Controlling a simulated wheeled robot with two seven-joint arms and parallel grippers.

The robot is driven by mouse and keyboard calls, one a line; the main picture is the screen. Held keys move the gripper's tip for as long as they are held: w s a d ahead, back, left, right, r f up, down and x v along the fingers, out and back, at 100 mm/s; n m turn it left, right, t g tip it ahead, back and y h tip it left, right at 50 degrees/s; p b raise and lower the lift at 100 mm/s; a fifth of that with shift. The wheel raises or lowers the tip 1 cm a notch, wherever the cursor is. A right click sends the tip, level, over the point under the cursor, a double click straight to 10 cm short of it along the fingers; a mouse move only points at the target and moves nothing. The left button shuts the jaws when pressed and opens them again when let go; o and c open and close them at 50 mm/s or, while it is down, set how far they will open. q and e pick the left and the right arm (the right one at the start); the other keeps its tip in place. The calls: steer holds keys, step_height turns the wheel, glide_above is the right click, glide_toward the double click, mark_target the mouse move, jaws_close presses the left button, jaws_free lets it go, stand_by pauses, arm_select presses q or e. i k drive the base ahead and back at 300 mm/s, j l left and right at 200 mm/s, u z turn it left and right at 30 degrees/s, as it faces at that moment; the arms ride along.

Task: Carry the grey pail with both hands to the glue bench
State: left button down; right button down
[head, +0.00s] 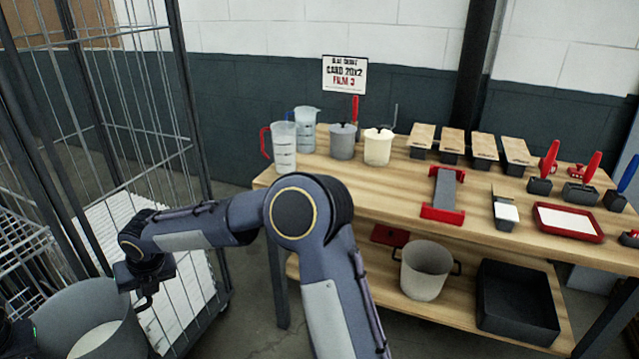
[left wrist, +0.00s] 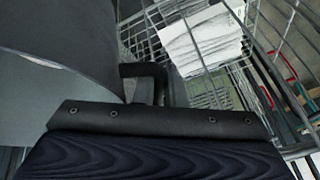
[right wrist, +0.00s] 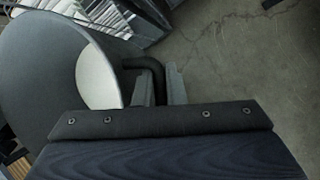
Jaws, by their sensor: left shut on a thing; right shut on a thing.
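The grey pail (head: 72,308) is at the bottom left of the head view, cut off by the lower edge. It has pale contents or a pale inner bottom. My right gripper (head: 143,286) is shut on its near-side dark handle (right wrist: 150,68), seen in the right wrist view. My left gripper (left wrist: 150,92) is shut on the opposite handle (left wrist: 143,71); in the head view only a dark bit of that arm shows at the left edge. A wooden bench (head: 375,188) stands to the right, with a wall sign (head: 345,75) above it; I cannot read the sign surely.
A wire cage trolley (head: 190,120) with white stacks stands just behind the pail. Jugs (head: 284,145), pots (head: 378,146) and red-handled tools crowd the bench top. The lower shelf holds a beige pot (head: 425,270) and a black bin (head: 515,300). Bare floor shows in the right wrist view.

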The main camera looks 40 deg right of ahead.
mark_target(353, 185)
steer(key=z, duration=0.5)
steer(key=i+l+z, duration=0.1)
steer(key=z, duration=0.35)
steer(key=i+z, duration=0.1)
steer(key=z, duration=0.4)
